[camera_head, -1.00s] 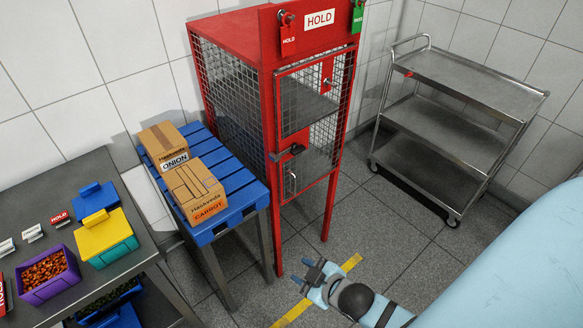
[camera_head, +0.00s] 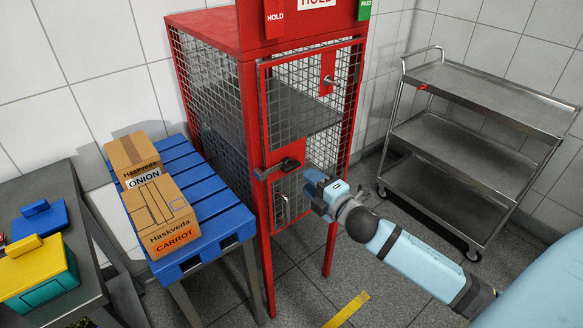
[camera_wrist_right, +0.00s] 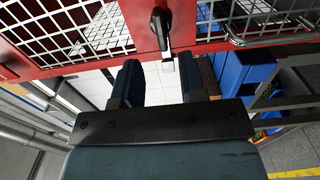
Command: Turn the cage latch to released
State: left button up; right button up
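The red cage (camera_head: 212,32) has mesh sides and a mesh door. The dark cage latch (camera_head: 280,169) sits on the left side of the door frame at mid height, its handle lying roughly level. In the right wrist view the latch (camera_wrist_right: 161,27) shows as a black handle on a red bar, just beyond my fingertips. My right gripper (camera_head: 313,184) is in front of the door, to the right of the latch and a little below it. In the right wrist view my right gripper (camera_wrist_right: 163,84) is open, its fingers apart and empty. My left gripper is not in view.
A blue slatted table (camera_head: 222,211) left of the cage holds an onion box (camera_head: 131,155) and a carrot box (camera_head: 160,213). A steel cart (camera_head: 478,90) stands to the right. A yellow-lidded bin (camera_head: 36,268) is at far left. Open floor lies before the cage.

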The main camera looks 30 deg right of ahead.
aim_at(294, 169)
jog(key=w, duration=0.7)
jog(key=shift+a, duration=0.25)
jog(key=shift+w, duration=0.55)
grip_shut()
